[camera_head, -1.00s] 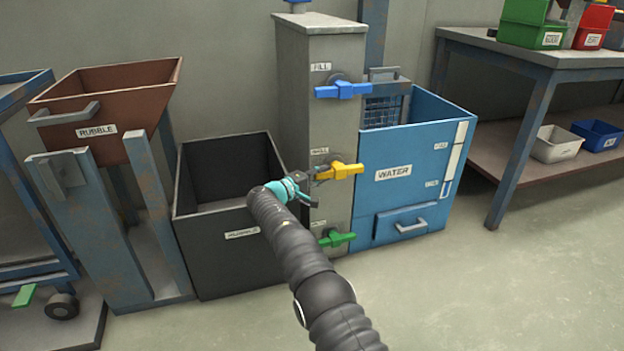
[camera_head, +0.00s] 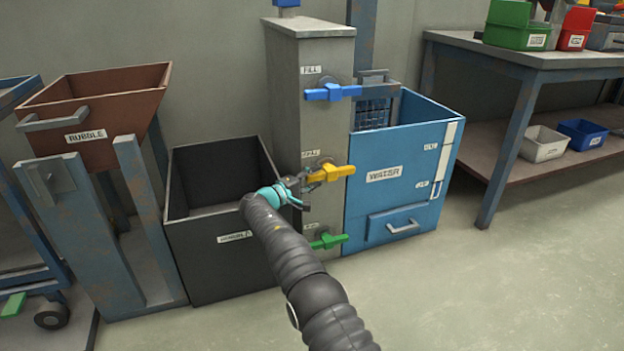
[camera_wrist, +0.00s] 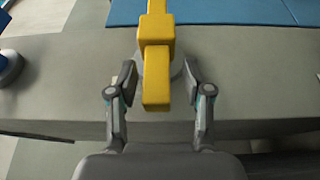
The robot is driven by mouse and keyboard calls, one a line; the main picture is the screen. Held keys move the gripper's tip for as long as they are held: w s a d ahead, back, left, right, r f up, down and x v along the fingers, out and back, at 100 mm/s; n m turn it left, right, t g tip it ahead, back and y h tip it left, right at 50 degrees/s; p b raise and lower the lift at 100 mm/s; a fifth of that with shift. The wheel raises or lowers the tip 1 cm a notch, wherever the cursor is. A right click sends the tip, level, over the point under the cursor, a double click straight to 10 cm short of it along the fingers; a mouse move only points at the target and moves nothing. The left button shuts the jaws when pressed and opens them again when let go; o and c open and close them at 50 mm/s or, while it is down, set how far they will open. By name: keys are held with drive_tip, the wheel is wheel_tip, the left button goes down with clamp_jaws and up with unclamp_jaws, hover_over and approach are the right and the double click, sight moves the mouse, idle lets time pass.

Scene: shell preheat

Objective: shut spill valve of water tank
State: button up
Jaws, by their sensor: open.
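The yellow valve handle (camera_head: 332,173) sits midway up the front of the grey column (camera_head: 313,110) beside the blue water tank (camera_head: 400,170) and points right, level. The small label above it is too blurred to read fully. My gripper (camera_head: 303,188) is open, close to the left end of that handle. In the wrist view the yellow handle's end (camera_wrist: 156,92) shows between the two open fingers of my gripper (camera_wrist: 159,88), with a gap on each side. No contact shows.
A blue handle (camera_head: 333,92) under a FILL label is above, and a green handle (camera_head: 328,241) is below. A workbench (camera_head: 530,60) is at right; floor there is clear.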

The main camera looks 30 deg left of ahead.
drive_tip(key=v, duration=1.2)
drive_tip(key=shift+a, duration=0.1)
drive_tip(key=s+d+f+n+g+y, duration=0.1)
drive_tip(key=s+f+g, duration=0.1)
drive_tip(key=f, duration=0.4)
drive_tip(key=s+d+f+n+g, duration=0.1)
drive_tip(key=d+f+n+g, duration=0.1)
drive_tip(key=f, duration=0.5)
drive_tip(key=s+d+g, duration=0.2)
drive_tip(key=d+g, duration=0.2)
drive_tip(key=d, duration=0.3)
drive_tip(key=s+d+r+m+g+y+p, duration=0.1)
drive_tip(key=s+d+r+m+y+p, duration=0.1)
drive_tip(key=s+d+r+m, duration=0.3)
drive_tip(key=s+d+r+m+g+y+p, duration=0.1)
drive_tip(key=s+d+r+m+p, duration=0.4)
drive_tip(key=s+d+r, duration=0.9)
drive_tip(key=s+d+r+m+g+y+p, duration=0.1)
drive_tip(key=s+d+r+m, duration=0.5)
drive_tip(key=d, duration=2.5)
drive_tip(key=s+r+y+p, duration=0.1)
drive_tip(key=s+r, duration=0.3)
drive_tip(key=r, duration=0.6)
drive_tip(key=shift+r+m+y+p, duration=0.2)
drive_tip(key=shift+m+y+p, duration=0.15)
drive_tip(key=shift+p, duration=0.5)
